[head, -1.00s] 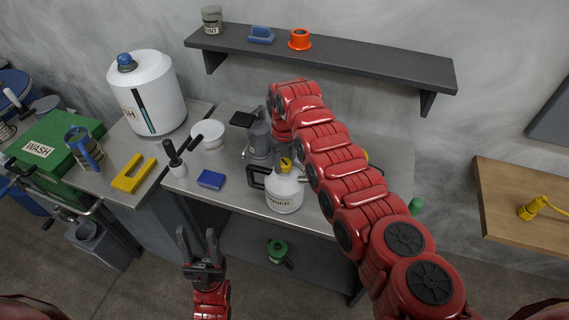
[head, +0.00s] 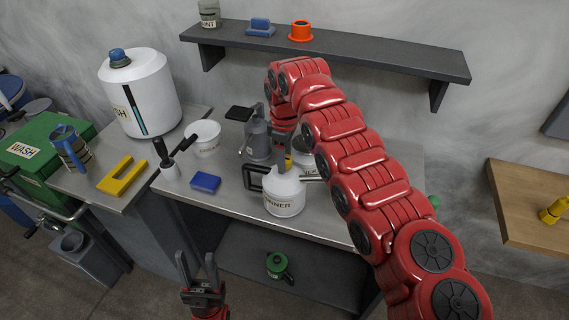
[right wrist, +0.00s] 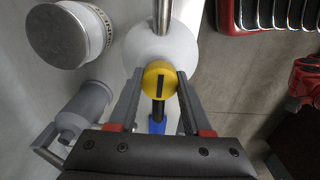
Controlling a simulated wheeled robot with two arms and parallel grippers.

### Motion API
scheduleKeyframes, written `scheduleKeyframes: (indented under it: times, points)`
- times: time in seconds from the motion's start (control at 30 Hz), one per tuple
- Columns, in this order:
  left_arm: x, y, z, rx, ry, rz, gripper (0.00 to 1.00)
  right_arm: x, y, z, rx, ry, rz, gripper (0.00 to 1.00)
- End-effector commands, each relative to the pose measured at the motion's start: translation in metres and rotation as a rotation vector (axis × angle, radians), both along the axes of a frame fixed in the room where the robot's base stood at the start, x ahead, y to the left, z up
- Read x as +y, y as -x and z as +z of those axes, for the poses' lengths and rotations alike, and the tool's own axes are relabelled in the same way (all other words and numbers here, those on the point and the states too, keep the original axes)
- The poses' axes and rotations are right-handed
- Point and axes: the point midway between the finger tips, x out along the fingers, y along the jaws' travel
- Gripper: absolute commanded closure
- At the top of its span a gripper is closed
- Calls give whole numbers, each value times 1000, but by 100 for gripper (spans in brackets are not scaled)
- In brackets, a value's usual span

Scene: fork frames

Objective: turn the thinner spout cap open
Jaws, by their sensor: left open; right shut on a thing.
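The thinner can (head: 284,197) is white with a black handle and a metal spout, standing upright on the grey workbench. Its yellow cap (right wrist: 158,77) has a black mark, which lies along the upright direction of the right wrist view. My right gripper (right wrist: 158,88) is shut on the cap, one finger on each side. In the head view, the right gripper (head: 283,168) comes down over the can's top and mostly hides the cap. My left gripper (head: 196,262) is open and empty, low in front of the bench.
A grey pump can (head: 259,140) stands close behind the thinner can. A blue sponge (head: 206,182) and a white tub (head: 206,136) are to the left. A green can (head: 277,265) sits below the bench top.

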Motion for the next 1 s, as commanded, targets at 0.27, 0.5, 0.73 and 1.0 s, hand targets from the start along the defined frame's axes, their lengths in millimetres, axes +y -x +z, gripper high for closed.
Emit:
scheduleKeyframes:
  times: [0.27, 0.5, 0.73, 1.0]
  points:
    - [0, 0, -4, 0, 0, 0, 50, -1, 1, 0, 2, 1, 44, 100]
    - [0, 0, -4, 0, 0, 0, 50, -1, 1, 0, 2, 1, 45, 100]
    - [0, 0, -4, 0, 0, 0, 50, 0, 1, 0, 2, 1, 45, 28]
    - [0, 0, -4, 0, 0, 0, 50, 0, 1, 0, 2, 1, 45, 20]
